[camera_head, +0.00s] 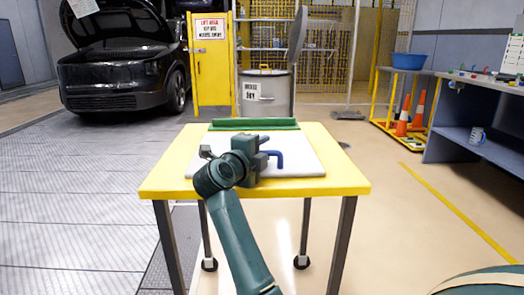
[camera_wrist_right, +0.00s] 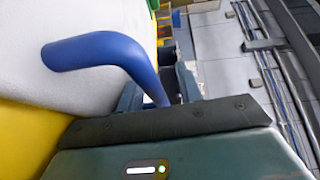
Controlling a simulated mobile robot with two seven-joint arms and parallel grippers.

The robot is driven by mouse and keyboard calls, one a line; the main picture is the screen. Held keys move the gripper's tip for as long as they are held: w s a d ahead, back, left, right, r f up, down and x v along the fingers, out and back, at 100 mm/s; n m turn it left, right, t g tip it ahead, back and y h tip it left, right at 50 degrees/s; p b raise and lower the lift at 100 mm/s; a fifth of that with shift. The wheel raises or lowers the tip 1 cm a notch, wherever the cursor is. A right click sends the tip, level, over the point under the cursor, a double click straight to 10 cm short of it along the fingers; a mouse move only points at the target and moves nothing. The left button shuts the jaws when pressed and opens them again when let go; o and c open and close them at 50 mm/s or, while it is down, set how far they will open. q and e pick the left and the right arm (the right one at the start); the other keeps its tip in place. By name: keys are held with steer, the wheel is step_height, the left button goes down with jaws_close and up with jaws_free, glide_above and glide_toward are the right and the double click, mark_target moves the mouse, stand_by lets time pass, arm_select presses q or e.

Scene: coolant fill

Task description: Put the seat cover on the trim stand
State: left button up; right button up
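A white padded slab (camera_head: 300,163), perhaps the seat cover, lies flat on a yellow-topped table (camera_head: 335,181) on wheels. A blue bent handle (camera_head: 277,155) rises from it; in the right wrist view the handle (camera_wrist_right: 100,50) stands against the white surface. My right gripper (camera_wrist_right: 160,90) has its fingers on either side of the handle's end; whether they press on it is unclear. In the head view the right gripper (camera_head: 266,155) is over the slab, partly hidden by my wrist. I cannot identify the trim stand for certain. My left gripper is out of view.
A green raised bar (camera_head: 253,124) runs along the table's back edge. A black car (camera_head: 120,65) is at left; orange cones (camera_head: 403,118) and a blue bench (camera_head: 458,140) are at right.

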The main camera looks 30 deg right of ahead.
steer(key=p+v, duration=0.2)
steer(key=v, duration=1)
